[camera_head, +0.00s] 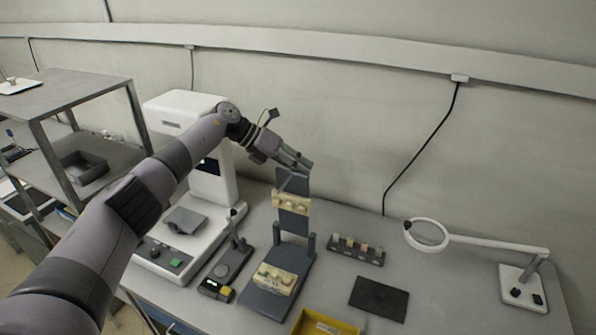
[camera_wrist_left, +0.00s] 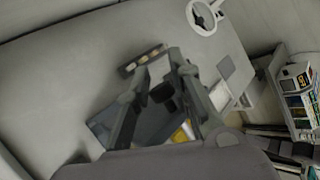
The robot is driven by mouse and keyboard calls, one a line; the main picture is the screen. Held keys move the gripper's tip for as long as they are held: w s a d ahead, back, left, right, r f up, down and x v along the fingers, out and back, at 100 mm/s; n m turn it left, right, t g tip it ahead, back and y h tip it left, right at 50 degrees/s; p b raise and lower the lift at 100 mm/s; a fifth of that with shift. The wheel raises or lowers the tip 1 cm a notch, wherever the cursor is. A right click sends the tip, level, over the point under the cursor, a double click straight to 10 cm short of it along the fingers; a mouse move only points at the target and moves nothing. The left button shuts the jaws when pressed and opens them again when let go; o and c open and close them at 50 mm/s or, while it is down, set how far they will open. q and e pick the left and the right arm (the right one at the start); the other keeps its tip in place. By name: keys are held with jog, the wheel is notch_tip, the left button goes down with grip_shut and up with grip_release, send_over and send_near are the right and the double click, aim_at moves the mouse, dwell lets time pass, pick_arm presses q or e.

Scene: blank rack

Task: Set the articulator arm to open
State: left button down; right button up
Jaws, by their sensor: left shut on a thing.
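The articulator (camera_head: 306,262) stands on the bench, with a dark flat base and a tan dental cast (camera_head: 274,279) on it. Its articulator arm (camera_head: 294,222) is a dark plate that stands about upright, well away from the base. A second tan cast (camera_head: 291,202) is fixed to the plate. My left gripper (camera_head: 303,163) is at the top end of the arm and is shut on it. In the left wrist view, the fingers (camera_wrist_left: 158,80) reach around dark articulator parts; the exact contact is hard to make out. My right gripper is not in view.
A white machine (camera_head: 212,185) stands left of the articulator. A small dark device (camera_head: 228,268) is beside it. A block holder (camera_head: 356,250), a dark mat (camera_head: 379,298) and a yellow tray (camera_head: 322,325) lie nearby. A magnifier lamp (camera_head: 520,288) is at right. The wall is close behind.

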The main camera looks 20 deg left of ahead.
pick_arm(q)
jog(key=shift+w+f, duration=0.35)
jog(key=shift+w, duration=0.05)
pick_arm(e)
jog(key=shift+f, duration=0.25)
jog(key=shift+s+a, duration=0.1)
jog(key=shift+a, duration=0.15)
pick_arm(q)
jog(key=c, duration=1.7)
grip_release()
jog(key=shift+f, duration=0.15)
jog(key=shift+o, duration=1.2)
jog(key=shift+w+a, duration=0.1)
jog(key=shift+w, duration=0.05)
jog(key=v, duration=1.2)
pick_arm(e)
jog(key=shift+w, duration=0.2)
